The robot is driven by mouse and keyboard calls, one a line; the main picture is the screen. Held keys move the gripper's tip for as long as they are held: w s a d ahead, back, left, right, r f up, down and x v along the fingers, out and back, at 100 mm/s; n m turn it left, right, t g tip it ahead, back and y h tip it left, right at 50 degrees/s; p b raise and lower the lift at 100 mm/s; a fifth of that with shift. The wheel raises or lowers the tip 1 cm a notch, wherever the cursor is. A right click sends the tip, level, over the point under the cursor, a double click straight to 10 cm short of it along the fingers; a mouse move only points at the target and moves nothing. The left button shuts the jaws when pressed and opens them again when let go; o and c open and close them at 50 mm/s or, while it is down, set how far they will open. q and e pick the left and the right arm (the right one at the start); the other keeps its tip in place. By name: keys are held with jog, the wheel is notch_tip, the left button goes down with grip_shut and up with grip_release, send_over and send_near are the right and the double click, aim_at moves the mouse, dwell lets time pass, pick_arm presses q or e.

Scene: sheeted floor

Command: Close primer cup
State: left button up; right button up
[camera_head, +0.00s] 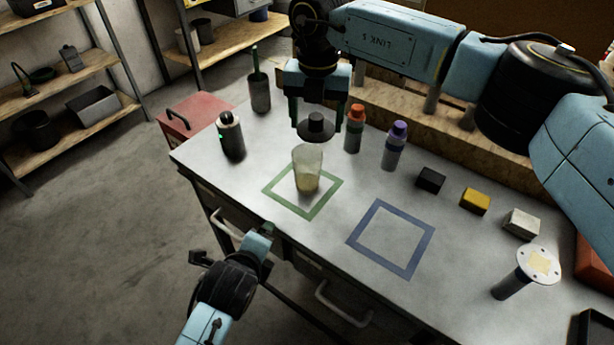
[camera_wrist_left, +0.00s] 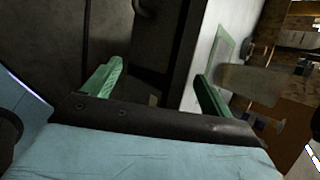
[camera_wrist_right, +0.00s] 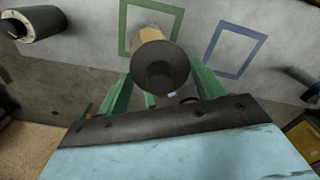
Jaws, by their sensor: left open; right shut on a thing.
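The primer cup (camera_head: 308,170) is a clear cup with a yellowish layer at its bottom. It stands upright inside the green square (camera_head: 323,211) on the table. My right gripper (camera_head: 316,122) is shut on a dark round lid (camera_head: 312,133) by its knob, and holds it just above and slightly behind the cup. In the right wrist view the lid (camera_wrist_right: 160,70) covers much of the cup (camera_wrist_right: 150,35). I cannot tell there whether they touch. My left gripper (camera_wrist_left: 152,85) is open and empty, low at the table's front edge.
A blue square (camera_head: 391,239) on the table is empty. Black, yellow and white blocks (camera_head: 475,201) sit to the right.

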aim_at(309, 163)
jog(key=shift+w+a+r+m, duration=0.15)
jog(key=shift+a+m, duration=0.1)
jog(key=shift+m, duration=0.35)
jog(key=shift+w+a+r+m, duration=0.1)
jog(key=shift+a+m, duration=0.1)
jog(key=shift+m, duration=0.4)
pick_arm(q)
jog(key=w+d+r+m+t, duration=0.2)
jog(key=w+d+r+m, duration=0.1)
jog(key=m, duration=0.4)
jog(key=w+d+r+m+t+h, duration=0.1)
jog(key=w+d+r+m+t, duration=0.1)
jog(key=d+r+m, duration=0.3)
notch_tip(309, 163, up, 3)
jog(key=shift+w+d+r+m+h, duration=0.1)
jog(key=shift+w+d+m+h, duration=0.15)
jog(key=shift+w+m, duration=0.65)
pick_arm(e)
jog(key=shift+w+a+r+m, duration=0.2)
jog(key=shift+a+m, duration=0.25)
jog(key=shift+m, duration=0.65)
pick_arm(q)
jog(key=shift+s+m, duration=0.2)
jog(key=shift+m, duration=0.1)
jog(key=x, duration=1.1)
jog(key=shift+w+f, duration=0.2)
jog(key=shift+w, duration=0.15)
jog(key=shift+c, duration=0.5)
